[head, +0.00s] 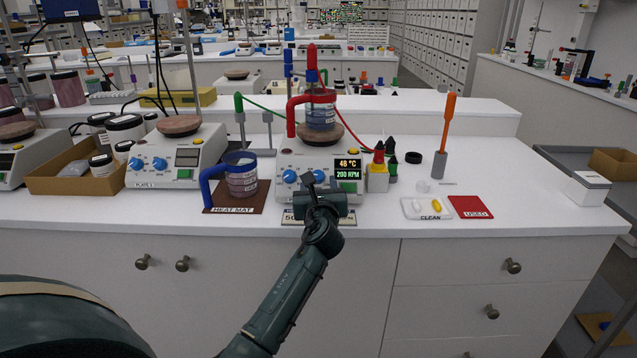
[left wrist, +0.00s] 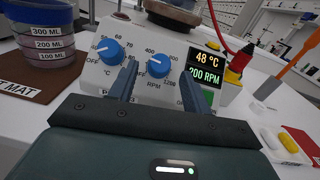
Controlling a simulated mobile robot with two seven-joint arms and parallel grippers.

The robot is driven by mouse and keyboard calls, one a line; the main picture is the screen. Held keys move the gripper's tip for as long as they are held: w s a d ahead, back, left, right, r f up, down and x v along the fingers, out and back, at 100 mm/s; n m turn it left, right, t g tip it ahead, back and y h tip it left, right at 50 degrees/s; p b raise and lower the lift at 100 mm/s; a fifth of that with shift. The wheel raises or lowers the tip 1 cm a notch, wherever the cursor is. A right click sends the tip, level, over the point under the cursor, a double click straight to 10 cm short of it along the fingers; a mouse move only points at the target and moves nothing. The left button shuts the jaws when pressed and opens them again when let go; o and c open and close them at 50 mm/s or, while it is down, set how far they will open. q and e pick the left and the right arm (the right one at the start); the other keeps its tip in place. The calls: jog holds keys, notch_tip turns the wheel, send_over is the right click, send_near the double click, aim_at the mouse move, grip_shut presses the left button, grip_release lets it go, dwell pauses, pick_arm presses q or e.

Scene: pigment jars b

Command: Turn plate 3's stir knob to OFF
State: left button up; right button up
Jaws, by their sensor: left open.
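Plate 3 (head: 345,160) is a white hot plate in the middle of the bench; its display (left wrist: 205,65) reads 48 °C and 200 RPM. It has two blue knobs. The stir knob (left wrist: 158,66), marked RPM, is the right one; the temperature knob (left wrist: 110,52) is to its left. My left gripper (head: 320,185) is open in front of the plate's panel. In the left wrist view its two fingers (left wrist: 162,72) stand either side of the stir knob, with the left finger between the two knobs. Contact with the knob cannot be told. My right gripper is not in view.
A beaker (head: 321,116) with a red holder stands on plate 3. A blue-handled beaker (head: 242,182) sits on the heat mat to the left.

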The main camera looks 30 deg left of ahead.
aim_at(318, 176)
pick_arm(q)
jog(key=shift+x, duration=1.1)
jog(key=shift+c, duration=0.6)
jog(key=c, duration=0.9)
jog(key=shift+d, duration=0.1)
jog(key=shift+n+b, duration=0.3)
jog(key=shift+n, duration=0.2)
jog(key=n+g+y, duration=0.1)
jog(key=n, duration=0.1)
jog(key=n+g+y+b, duration=0.1)
jog(key=shift+w+d+n+g, duration=0.2)
jog(key=shift+n+g, duration=0.2)
jog(key=n+g+y, duration=0.1)
jog(key=n+g, duration=0.1)
jog(key=n, duration=0.1)
jog(key=n+g+y, duration=0.1)
jog(key=n+g, duration=0.1)
jog(key=n, duration=0.1)
jog(key=shift+w+d+r, duration=0.15)
jog(key=shift+w+r, duration=0.05)
jog(key=shift+n+g, duration=0.3)
